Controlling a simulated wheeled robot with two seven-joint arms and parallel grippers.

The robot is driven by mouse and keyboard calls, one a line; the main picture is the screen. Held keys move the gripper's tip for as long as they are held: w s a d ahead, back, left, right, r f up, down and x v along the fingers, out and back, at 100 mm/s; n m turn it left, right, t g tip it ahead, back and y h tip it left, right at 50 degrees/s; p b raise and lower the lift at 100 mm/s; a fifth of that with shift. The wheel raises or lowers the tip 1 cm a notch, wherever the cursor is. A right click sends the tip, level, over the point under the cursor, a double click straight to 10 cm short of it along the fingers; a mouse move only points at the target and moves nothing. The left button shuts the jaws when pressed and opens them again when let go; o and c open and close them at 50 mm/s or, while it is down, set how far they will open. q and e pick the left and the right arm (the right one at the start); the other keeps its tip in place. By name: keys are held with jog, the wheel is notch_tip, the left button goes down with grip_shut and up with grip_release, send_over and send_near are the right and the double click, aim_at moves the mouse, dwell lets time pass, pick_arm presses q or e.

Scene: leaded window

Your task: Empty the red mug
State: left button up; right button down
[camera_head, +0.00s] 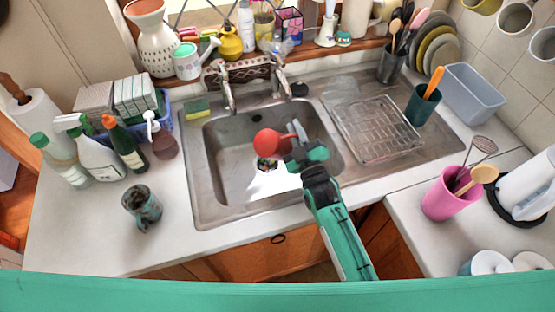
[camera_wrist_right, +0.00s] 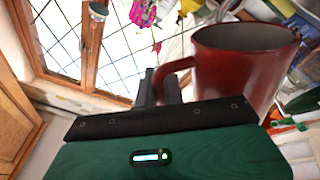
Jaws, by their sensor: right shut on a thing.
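My right gripper (camera_head: 297,152) reaches in from the front and is shut on the mug's handle. In the right wrist view the mug (camera_wrist_right: 240,68) fills the upper right, with its handle (camera_wrist_right: 172,82) between the gripper's fingers (camera_wrist_right: 158,88). Its rim and part of its greyish inner wall show there. I cannot tell whether anything is inside, and its exact tilt is unclear. My left gripper is not in view.
A faucet (camera_head: 227,97) stands behind. A wire rack (camera_head: 377,130) is to the right. A dark patterned mug (camera_head: 142,207), bottles (camera_head: 124,146) and a pink utensil cup (camera_head: 449,195) stand on the counters.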

aim_at(284, 142)
jog(key=a+f+n+b, duration=0.1)
jog(key=n+b, duration=0.1)
jog(key=s+a+f+n+y+b, duration=0.1)
jog(key=b, duration=0.2)
jog(key=shift+s+a+n, duration=0.1)
jog(key=shift+s+n, duration=0.2)
jog(key=shift+n, duration=0.1)
jog(key=shift+s+a+r+n+y, duration=0.1)
jog(key=shift+a+r+n+y, duration=0.1)
jog(key=shift+a+n+y, duration=0.1)
jog(key=shift+s+a+n, duration=0.2)
jog(key=shift+s+n, duration=0.05)
jog(key=shift+n, duration=0.35)
pick_arm(q)
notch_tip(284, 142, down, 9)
jog(key=b, duration=0.4)
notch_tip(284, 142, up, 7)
jog(key=p, duration=0.6)
pick_arm(e)
jog(key=s+a+f+n+g+y, duration=0.3)
jog(key=s+a+n+g, duration=0.2)
jog(key=n, duration=1)
jog(key=s+a+f+n+g+y, duration=0.3)
jog(key=s+a+n, duration=0.4)
jog(key=a+n, duration=0.4)
jog(key=n+g, duration=0.1)
jog(key=n, duration=0.3)
jog(key=shift+a+f+g, duration=0.2)
jog(key=shift+f+g, duration=0.15)
jog(key=shift+g, duration=0.05)
